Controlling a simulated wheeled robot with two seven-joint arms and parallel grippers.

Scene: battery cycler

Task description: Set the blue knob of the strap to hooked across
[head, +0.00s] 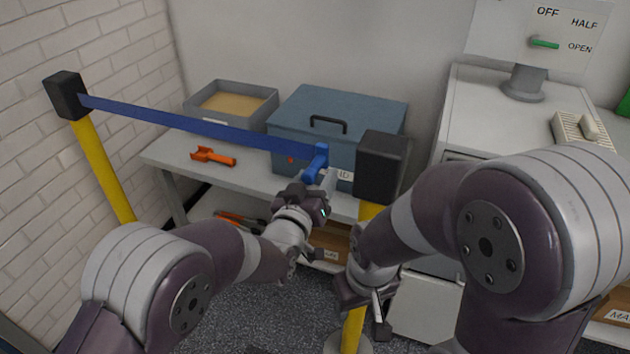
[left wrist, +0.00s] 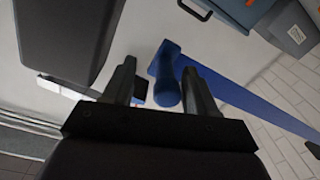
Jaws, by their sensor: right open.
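The blue strap (head: 200,122) runs from the black head of the left yellow post (head: 66,95) across to the right. Its free end carries the blue knob (head: 317,160), a short gap left of the black head of the right post (head: 381,165). My left gripper (head: 321,180) is at the knob. In the left wrist view the knob (left wrist: 167,88) lies between the open fingers of my left gripper (left wrist: 160,88), nearer one finger, with a gap on the other side. The right post's head (left wrist: 68,40) is beside it. My right gripper (head: 368,302) is open and low, by the right post.
Behind the strap, a bench (head: 165,153) holds a blue-grey toolbox (head: 345,110), a grey tray (head: 187,107) and an orange tool (head: 213,157). A white cabinet (head: 470,105) with a green lever (head: 544,43) stands at right.

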